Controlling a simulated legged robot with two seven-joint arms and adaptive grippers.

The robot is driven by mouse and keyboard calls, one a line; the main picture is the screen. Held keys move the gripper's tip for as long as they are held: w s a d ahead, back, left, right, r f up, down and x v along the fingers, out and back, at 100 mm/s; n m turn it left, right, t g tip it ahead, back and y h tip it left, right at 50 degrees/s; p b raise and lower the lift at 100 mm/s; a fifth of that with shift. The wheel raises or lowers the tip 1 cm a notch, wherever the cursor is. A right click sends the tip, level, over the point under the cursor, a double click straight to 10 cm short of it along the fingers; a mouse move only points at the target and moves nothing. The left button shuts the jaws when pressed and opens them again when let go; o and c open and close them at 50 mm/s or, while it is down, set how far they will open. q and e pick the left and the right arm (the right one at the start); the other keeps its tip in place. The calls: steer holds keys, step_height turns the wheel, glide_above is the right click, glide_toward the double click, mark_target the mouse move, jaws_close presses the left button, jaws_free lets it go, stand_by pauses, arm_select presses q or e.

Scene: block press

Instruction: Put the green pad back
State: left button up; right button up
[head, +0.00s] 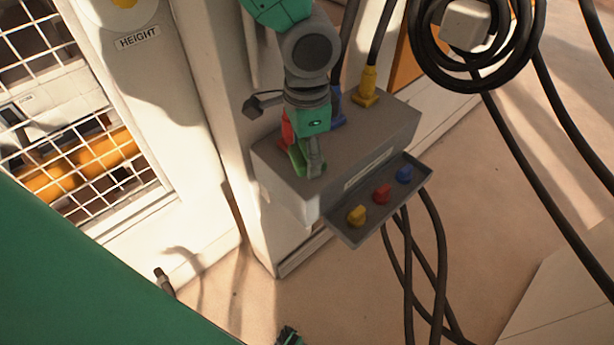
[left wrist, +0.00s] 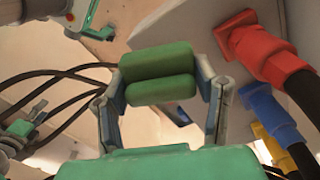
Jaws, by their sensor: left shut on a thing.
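My left gripper (head: 312,168) comes down from the top of the head view over the near left end of a grey box (head: 385,125). It is shut on the green pad (head: 298,160), beside the red plug. In the left wrist view the green pad (left wrist: 158,75) shows as two thick rounded green bars, held crosswise between the fingertips of the left gripper (left wrist: 160,88). I cannot tell whether the pad touches the box.
A red plug (head: 287,130), blue plug (head: 338,120) and yellow plug (head: 368,85) with cables stand on the box. A tray (head: 345,232) on its front holds yellow, red and blue pieces. Black cables hang at the right; a wire-mesh panel (head: 75,130) stands left.

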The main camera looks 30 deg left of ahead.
mark_target(304, 180)
arm_select(q)
steer(key=shift+f, duration=0.95)
steer(key=f, duration=0.1)
steer(key=a+f, duration=0.1)
steer(key=f, duration=0.1)
steer(key=shift+b, duration=0.35)
steer(key=shift+f, duration=0.45)
steer(key=shift+d+r, duration=0.1)
steer(key=shift+d, duration=0.25)
steer(key=o, duration=1)
arm_select(e)
steer(key=shift+a+f, duration=0.1)
steer(key=shift+f, duration=0.45)
steer(key=shift+a, duration=0.1)
